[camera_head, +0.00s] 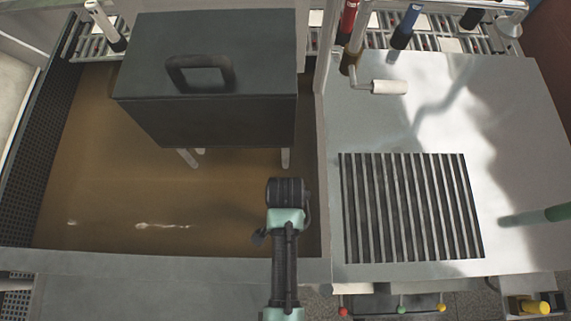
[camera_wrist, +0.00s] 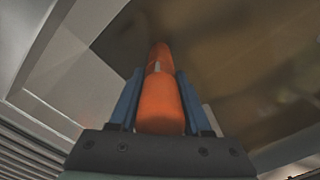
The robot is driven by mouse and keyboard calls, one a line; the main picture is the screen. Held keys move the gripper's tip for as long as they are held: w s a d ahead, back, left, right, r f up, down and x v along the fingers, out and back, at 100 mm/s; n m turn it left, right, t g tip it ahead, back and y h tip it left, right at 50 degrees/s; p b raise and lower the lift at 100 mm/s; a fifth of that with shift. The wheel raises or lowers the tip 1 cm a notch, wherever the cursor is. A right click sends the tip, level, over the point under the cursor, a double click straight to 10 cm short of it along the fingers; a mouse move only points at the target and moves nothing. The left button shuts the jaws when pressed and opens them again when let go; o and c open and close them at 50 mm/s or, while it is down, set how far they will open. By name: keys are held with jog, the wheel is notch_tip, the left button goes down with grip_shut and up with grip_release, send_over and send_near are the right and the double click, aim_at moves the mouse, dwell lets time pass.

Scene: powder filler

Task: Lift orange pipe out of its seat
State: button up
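The orange pipe (camera_wrist: 160,92) shows in the wrist view, running away from the camera between the two blue fingers of my gripper (camera_wrist: 159,75). The fingers lie along both its sides with no clear gap, so my gripper looks shut on it. The far end of the pipe reaches a little past the fingertips, with the brown surface behind. In the head view my arm reaches in at the bottom middle over the brown basin; the pipe and fingers are hidden there. The seat of the pipe cannot be made out.
A dark box with a handle (camera_head: 205,95) stands over the brown basin (camera_head: 100,190). To the right is a pale worktop (camera_head: 510,150) with a slotted grille (camera_head: 410,208). A rail with red, blue and black upright parts runs along the back. A green rod (camera_head: 540,215) is at the right.

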grip_shut()
notch_tip(320, 180, up, 10)
jog(key=shift+r+b, duration=0.1)
jog(key=shift+b, duration=0.35)
